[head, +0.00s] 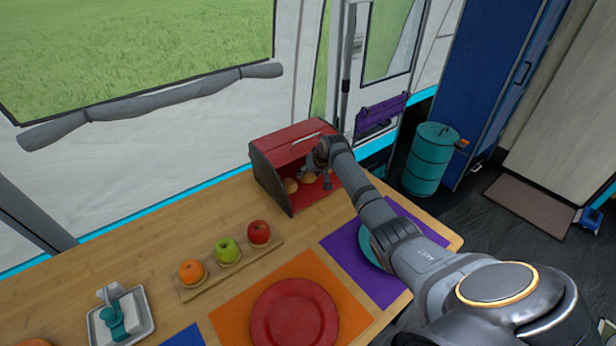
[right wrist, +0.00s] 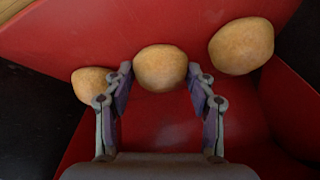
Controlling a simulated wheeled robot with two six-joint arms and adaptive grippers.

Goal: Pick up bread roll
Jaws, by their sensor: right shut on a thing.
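A red bread box (head: 275,152) with dark sides stands open at the back of the wooden table. Two round tan bread rolls show inside it in the head view, a left one (head: 291,185) and another (head: 309,177). My right gripper (head: 325,178) reaches into the box's open front. In the right wrist view, its fingers are shut on the middle bread roll (right wrist: 160,68), one finger on each side. One roll (right wrist: 92,86) lies to the left of the fingers and another (right wrist: 241,46) to the right, on the red surface. My left gripper is not in view.
A wooden tray (head: 188,293) holds an orange, a green apple and a red apple. A red plate (head: 295,312) lies on an orange mat (head: 232,311). A purple mat (head: 343,247) with a teal plate lies under my right arm. A napkin tray (head: 148,328) stands at left.

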